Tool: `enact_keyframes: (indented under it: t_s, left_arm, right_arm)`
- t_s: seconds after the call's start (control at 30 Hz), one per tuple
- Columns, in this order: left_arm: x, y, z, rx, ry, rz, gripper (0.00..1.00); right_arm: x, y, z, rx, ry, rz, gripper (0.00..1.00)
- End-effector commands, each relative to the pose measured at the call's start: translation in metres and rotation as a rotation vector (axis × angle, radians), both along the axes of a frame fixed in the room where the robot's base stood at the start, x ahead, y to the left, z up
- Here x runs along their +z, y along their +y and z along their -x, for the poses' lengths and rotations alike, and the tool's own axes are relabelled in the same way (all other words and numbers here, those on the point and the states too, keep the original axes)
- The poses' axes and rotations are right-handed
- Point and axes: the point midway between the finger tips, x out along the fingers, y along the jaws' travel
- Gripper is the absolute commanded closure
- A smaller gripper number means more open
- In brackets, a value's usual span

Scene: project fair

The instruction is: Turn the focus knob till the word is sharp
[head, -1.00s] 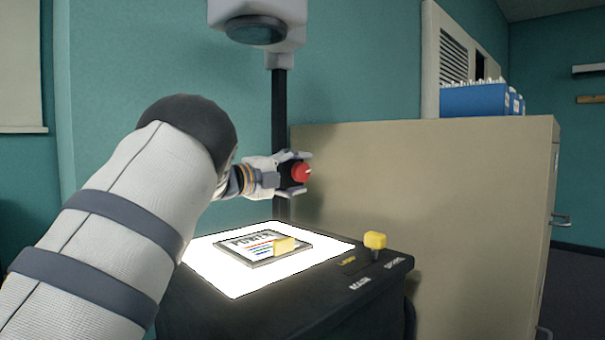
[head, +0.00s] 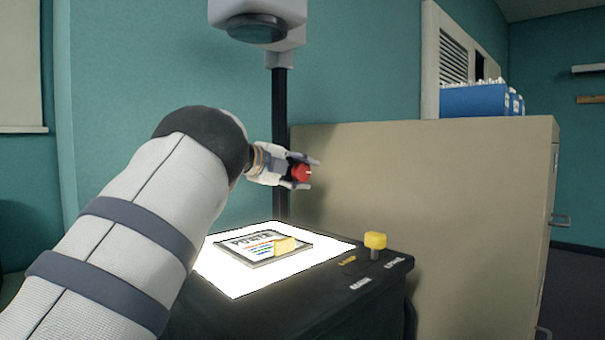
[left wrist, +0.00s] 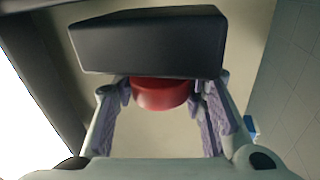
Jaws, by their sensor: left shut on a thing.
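The red focus knob (head: 301,173) is in front of the dark post (head: 280,100) of the overhead projector, above its lit stage. My left gripper (head: 304,174) is shut on the knob, one finger above and one below it. In the left wrist view the red knob (left wrist: 162,94) sits between my fingers (left wrist: 163,100), under a black block (left wrist: 150,42). A framed slide (head: 262,247) with a dark printed word, coloured lines and a yellow patch lies on the bright stage (head: 238,283). The projected word is not in view. My right gripper is not in view.
The projector head (head: 258,20) hangs above the gripper. A yellow knob (head: 375,240) stands on the black base's right corner. A beige cabinet (head: 440,220) is close on the right, with a blue box (head: 480,101) on top.

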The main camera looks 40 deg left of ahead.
Motion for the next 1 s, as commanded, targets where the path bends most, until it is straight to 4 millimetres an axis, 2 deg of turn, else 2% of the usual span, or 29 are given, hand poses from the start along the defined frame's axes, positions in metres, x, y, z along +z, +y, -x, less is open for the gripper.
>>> enact_keyframes:
  t_s: [0.1,0.23,0.6,0.63,0.7,0.73,1.0]
  left_arm:
    - [0.0009,0.0002,-0.0013,-0.002,0.126,-0.023,0.90]
    - [-0.0009,0.0001,-0.0014,0.000,0.211,-0.025,0.90]
    - [0.0015,0.0004,0.0007,0.005,0.238,-0.022,0.90]
    - [0.0015,0.0004,0.0007,0.005,0.238,-0.022,0.60]
    - [0.0015,0.0004,0.0007,0.005,0.237,-0.021,0.44]
    - [0.0014,0.0004,0.0008,0.004,0.237,-0.021,0.41]
    - [0.0007,0.0003,0.0009,0.003,0.239,-0.021,0.41]
  right_arm:
    - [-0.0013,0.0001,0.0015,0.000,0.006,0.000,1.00]
    - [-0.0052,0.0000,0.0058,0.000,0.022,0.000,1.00]
    - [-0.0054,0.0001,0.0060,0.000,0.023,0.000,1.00]
    - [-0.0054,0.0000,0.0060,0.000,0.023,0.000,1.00]
    - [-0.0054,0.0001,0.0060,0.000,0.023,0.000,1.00]
    - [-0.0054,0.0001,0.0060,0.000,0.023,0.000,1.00]
    - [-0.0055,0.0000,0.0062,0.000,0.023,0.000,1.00]
